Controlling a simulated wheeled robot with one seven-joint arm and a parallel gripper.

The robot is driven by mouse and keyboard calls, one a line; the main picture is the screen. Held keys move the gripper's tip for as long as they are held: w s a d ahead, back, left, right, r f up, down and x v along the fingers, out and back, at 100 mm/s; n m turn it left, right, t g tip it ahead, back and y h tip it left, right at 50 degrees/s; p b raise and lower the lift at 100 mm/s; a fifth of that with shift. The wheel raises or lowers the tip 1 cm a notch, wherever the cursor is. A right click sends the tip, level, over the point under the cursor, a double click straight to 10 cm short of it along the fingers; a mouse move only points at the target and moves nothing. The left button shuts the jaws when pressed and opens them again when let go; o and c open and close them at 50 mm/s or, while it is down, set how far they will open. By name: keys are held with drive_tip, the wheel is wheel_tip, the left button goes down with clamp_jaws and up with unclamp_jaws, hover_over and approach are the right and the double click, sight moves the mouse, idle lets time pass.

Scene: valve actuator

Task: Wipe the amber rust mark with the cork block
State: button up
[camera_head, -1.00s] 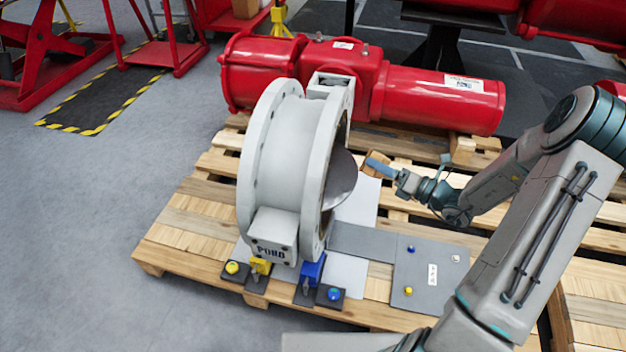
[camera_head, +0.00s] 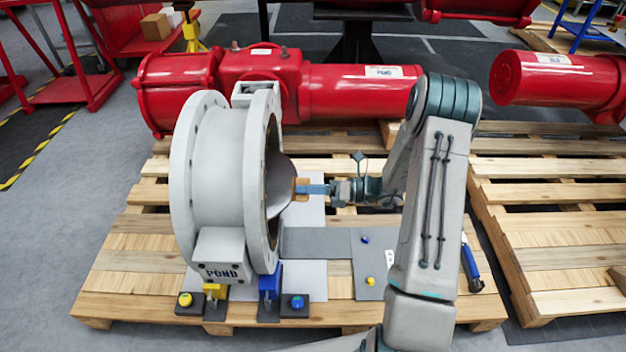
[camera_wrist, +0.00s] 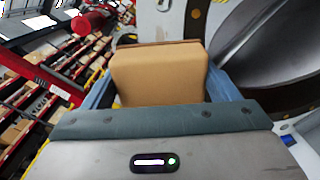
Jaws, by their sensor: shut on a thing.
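The cork block (camera_head: 301,189) is a tan block held at the tip of my gripper (camera_head: 312,190), just right of the valve opening. In the wrist view the cork block (camera_wrist: 158,75) fills the space between the blue fingers of my gripper (camera_wrist: 160,90). My gripper is shut on it. The large pale valve body (camera_head: 212,165) stands upright with its grey disc (camera_head: 279,187) partly showing in the bore. The cork block appears close to the disc's edge; I cannot tell whether they touch. I cannot make out an amber rust mark in either view.
The valve stands on a wooden pallet (camera_head: 125,260). A grey plate (camera_head: 315,242) lies to its right, with small yellow and blue knobs nearby. A red actuator (camera_head: 345,92) lies behind. A second pallet (camera_head: 545,235) is at the right. A blue-handled tool (camera_head: 470,262) lies near my arm.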

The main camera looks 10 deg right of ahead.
sight(261, 193)
drive_tip(key=shift+s+a+f+n+g, duration=0.15)
drive_tip(key=shift+a+f+n+g, duration=0.15)
drive_tip(key=shift+f+g, duration=0.2)
drive_tip(key=a+b, duration=0.1)
drive_tip(key=a, duration=0.1)
drive_tip(key=w+a+b, duration=0.1)
drive_tip(key=a, duration=0.2)
drive_tip(key=shift+a+r, duration=0.1)
drive_tip(key=shift+a, duration=0.15)
drive_tip(key=shift+w+a+p, duration=0.25)
drive_tip(key=shift+a+p, duration=0.05)
drive_tip(key=shift+a, duration=0.7)
idle(0.3)
drive_tip(key=shift+w+d+r+p, duration=0.2)
drive_tip(key=shift+w+r+p, duration=0.5)
drive_tip(key=shift+r+p, duration=0.05)
drive_tip(key=shift+w+d+r+p, duration=0.15)
drive_tip(key=shift+w+r+p, duration=0.5)
drive_tip(key=shift+r+p, duration=0.05)
drive_tip(key=shift+a, duration=0.1)
drive_tip(key=shift+s+a+f, duration=0.25)
drive_tip(key=shift+s+f, duration=0.55)
drive_tip(key=shift+f, duration=0.15)
drive_tip(key=shift+s+a+f, duration=0.3)
drive_tip(key=shift+s+f, duration=0.2)
drive_tip(key=shift+s, duration=0.1)
